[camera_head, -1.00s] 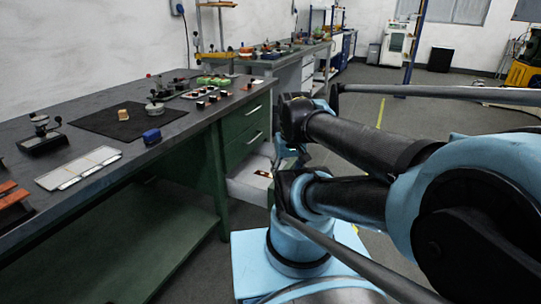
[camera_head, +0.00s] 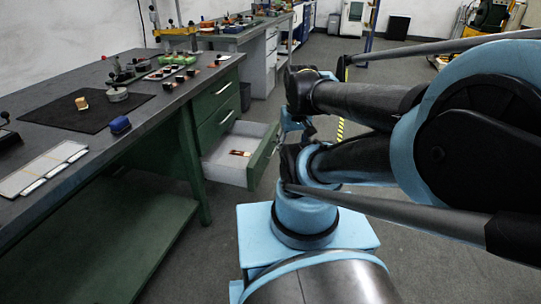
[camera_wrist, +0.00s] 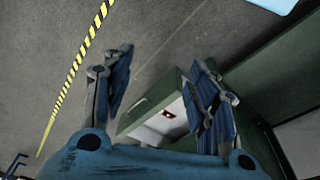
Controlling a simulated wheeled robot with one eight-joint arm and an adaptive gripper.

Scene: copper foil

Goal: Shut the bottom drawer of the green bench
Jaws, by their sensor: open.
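The green bench (camera_head: 60,115) stands on the left in the head view, with a column of green-fronted drawers at its right end. The bottom drawer (camera_head: 228,170) is pulled out, and its white inside holds a small copper-coloured piece (camera_head: 240,153). In the wrist view the open drawer (camera_wrist: 150,125) shows between and beyond my fingers, partly hidden by the right one. My gripper (camera_wrist: 160,90) is open and empty, its fingers spread apart. In the head view it is near the drawer's front, partly hidden by my arm. I cannot tell whether it touches the drawer.
The two drawers above, with the middle one (camera_head: 216,122), are shut. A yellow-black floor stripe (camera_head: 340,130) runs behind my arm. Grey floor is clear around the drawer.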

